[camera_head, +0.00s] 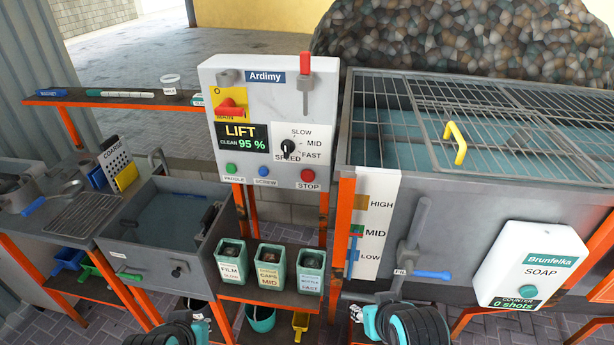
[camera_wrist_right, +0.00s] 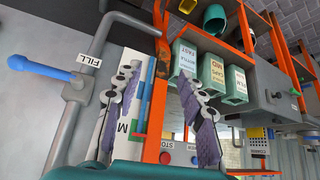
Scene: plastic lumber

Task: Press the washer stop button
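The red stop button (camera_head: 307,175) sits at the lower right of the white control panel (camera_head: 262,80), above a STOP label. In the right wrist view the red button (camera_wrist_right: 166,157) shows low in the picture, between and beyond my fingers. My right gripper (camera_wrist_right: 158,105) has its two purple-grey fingers spread, with nothing held between them. In the head view my right arm's end (camera_head: 405,325) is at the bottom, below and right of the panel, apart from the button. My left gripper (camera_head: 170,335) is at the bottom edge, mostly cut off; its fingers are unclear.
Green and blue buttons (camera_head: 263,171) sit left of the stop button. The grated tank (camera_head: 430,215), with a blue-handled fill valve (camera_head: 432,275), stands right of the panel. Green bins (camera_head: 270,270) stand on an orange shelf below it. A soap dispenser (camera_head: 527,265) hangs at the right.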

